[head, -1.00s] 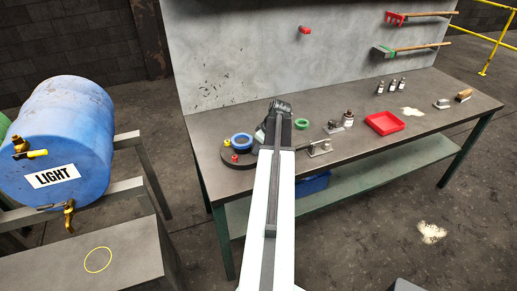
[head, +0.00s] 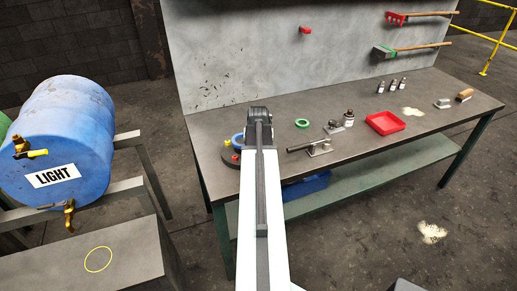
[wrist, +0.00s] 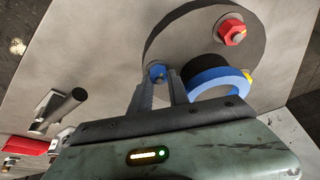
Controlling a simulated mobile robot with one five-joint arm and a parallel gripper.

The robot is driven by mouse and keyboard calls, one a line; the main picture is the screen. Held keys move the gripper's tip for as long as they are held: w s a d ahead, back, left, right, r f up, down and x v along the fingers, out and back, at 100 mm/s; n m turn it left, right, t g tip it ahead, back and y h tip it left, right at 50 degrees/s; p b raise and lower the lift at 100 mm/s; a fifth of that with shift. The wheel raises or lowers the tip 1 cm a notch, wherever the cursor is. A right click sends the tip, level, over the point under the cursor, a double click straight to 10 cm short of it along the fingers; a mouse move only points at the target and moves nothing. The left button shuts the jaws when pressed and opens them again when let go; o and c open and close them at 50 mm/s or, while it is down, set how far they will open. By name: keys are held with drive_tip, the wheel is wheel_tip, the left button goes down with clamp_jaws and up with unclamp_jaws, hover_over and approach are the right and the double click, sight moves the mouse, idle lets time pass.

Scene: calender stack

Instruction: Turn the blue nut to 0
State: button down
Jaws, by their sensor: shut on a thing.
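The blue nut (wrist: 157,72) sits near the rim of a dark round plate (wrist: 178,42) in the wrist view. My gripper (wrist: 160,82) has its two fingers on either side of the nut and is shut on it. The red nut (wrist: 231,32) stands near the plate's opposite rim and shows in the head view too (head: 236,158). A yellow nut (wrist: 248,76) is partly hidden behind a thick blue ring (wrist: 220,80). In the head view my arm hides my gripper, the blue nut and much of the plate. I cannot make out any 0 mark.
The blue ring is close beside my right finger in the wrist view. On the bench (head: 420,125) are a green ring (head: 302,123), a metal tool (head: 312,147), small bottles and a red tray (head: 385,122).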

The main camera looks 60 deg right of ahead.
drive_tip(key=m, duration=0.1)
drive_tip(key=m+g, duration=0.1)
drive_tip(key=m, duration=0.1)
drive_tip(key=shift+w+m, duration=0.2)
drive_tip(key=shift+m, duration=0.1)
drive_tip(key=shift+a+m+g, duration=0.1)
drive_tip(key=shift+m+g, duration=0.8)
drive_tip(key=shift+m, duration=0.8)
drive_tip(key=c, duration=1.2)
unclamp_jaws()
drive_tip(key=shift+c, duration=0.2)
drive_tip(key=shift+r+h, duration=0.1)
drive_tip(key=shift+h, duration=0.2)
